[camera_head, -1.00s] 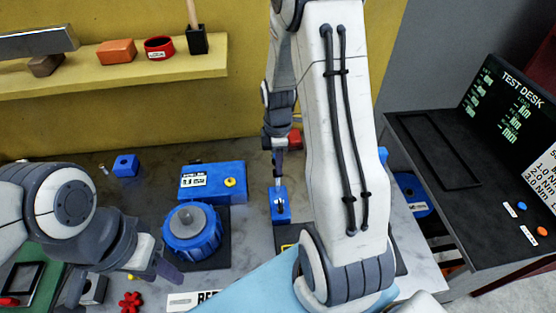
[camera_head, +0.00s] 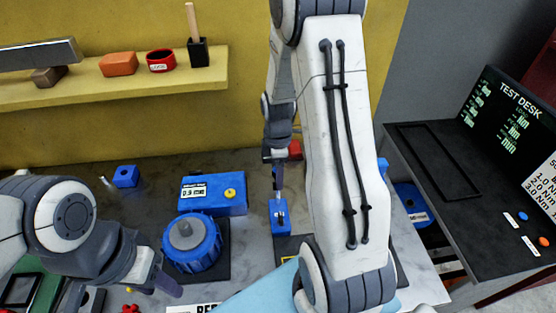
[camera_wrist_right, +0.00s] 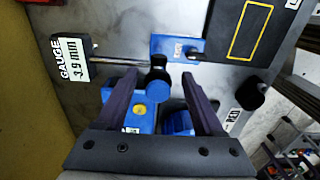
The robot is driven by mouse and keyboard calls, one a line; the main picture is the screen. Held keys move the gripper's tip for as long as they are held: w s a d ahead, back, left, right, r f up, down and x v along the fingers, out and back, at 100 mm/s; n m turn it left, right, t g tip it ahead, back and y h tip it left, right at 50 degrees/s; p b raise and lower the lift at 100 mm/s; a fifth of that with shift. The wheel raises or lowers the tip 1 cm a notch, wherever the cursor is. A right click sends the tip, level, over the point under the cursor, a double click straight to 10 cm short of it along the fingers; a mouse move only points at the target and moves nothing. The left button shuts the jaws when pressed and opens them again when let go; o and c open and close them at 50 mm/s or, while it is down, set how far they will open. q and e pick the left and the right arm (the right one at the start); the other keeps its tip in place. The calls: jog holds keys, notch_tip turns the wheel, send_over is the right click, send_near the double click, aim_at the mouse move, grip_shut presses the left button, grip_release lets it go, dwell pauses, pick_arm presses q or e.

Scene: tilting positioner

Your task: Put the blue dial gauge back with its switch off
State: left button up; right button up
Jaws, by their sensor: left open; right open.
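The blue dial gauge's base (camera_head: 280,217) stands upright on the bench in the head view, left of my right forearm. The switch position is too small to tell. My left gripper (camera_head: 122,292) is open and empty at lower left.
A blue box with a yellow button (camera_head: 212,194) and a round blue ribbed unit (camera_head: 192,243) stand left of the gauge. A small blue block (camera_head: 125,177) lies further left. A shelf (camera_head: 120,87) runs along the yellow wall. The test desk (camera_head: 450,220) is at right.

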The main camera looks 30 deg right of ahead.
notch_tip(320, 180, up, 11)
jog(key=shift+r+b, duration=0.15)
jog(key=shift+b, duration=0.55)
jog(key=s+a+r+m, duration=0.1)
jog(key=s+a, duration=0.2)
jog(key=a, duration=0.5)
jog(key=s+a+r+m, duration=0.1)
jog(key=s+a, duration=0.2)
jog(key=a, duration=0.6)
jog(key=s+a+m, duration=0.1)
jog(key=s+a, duration=0.3)
jog(key=s, duration=0.2)
jog(key=s+a+m+y, duration=0.1)
jog(key=s+a+m, duration=0.1)
jog(key=s+a, duration=0.2)
jog(key=s, duration=0.3)
jog(key=shift+s+f+m, duration=0.2)
jog(key=shift+s+m, duration=0.05)
jog(key=shift+m, duration=0.05)
notch_tip(320, 180, down, 5)
jog(key=b, duration=0.4)
jog(key=shift+r+b, duration=0.2)
jog(key=shift+b, duration=0.1)
